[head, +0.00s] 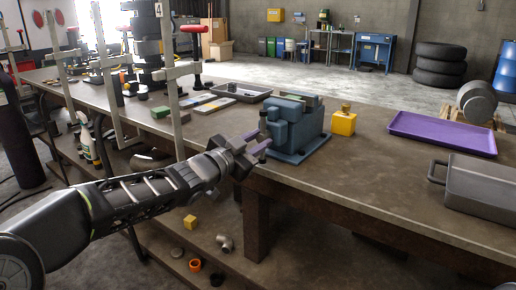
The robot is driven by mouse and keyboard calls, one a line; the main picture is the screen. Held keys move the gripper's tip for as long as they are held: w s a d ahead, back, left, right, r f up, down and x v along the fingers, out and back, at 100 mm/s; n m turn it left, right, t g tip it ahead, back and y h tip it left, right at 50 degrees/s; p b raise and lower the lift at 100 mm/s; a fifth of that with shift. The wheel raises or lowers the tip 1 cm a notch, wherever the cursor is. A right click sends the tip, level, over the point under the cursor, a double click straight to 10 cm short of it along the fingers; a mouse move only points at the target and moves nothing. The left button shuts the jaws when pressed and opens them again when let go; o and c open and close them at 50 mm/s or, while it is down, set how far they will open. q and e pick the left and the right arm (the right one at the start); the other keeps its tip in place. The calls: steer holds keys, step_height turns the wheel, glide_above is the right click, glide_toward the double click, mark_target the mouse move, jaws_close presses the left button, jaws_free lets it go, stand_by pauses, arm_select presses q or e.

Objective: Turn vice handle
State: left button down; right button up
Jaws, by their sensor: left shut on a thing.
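The blue vice (294,125) stands on the workbench near its front edge, left of the yellow block. My left arm reaches in from the lower left. My left gripper (260,144) is at the vice's left front side, with its purple fingers pointing at the vice. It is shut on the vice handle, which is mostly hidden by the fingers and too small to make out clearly. A dark upright end shows just above the fingers, against the vice. My right gripper is out of view.
The workbench (370,185) has free room in front of the purple tray (443,133). A yellow block (344,123) sits right beside the vice. A grey bin (482,188) is at the right. Upright clamps (168,80) stand at the left. Loose parts lie on the lower shelf.

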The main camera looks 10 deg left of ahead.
arm_select(q)
steer(key=m+b, duration=0.1)
steer(key=m, duration=0.2)
steer(key=shift+f+m+b, duration=0.2)
steer(key=shift+m+b, duration=0.7)
steer(key=shift+m, duration=0.8)
steer(key=c, duration=1.1)
jaws_free()
steer(key=shift+r, duration=0.15)
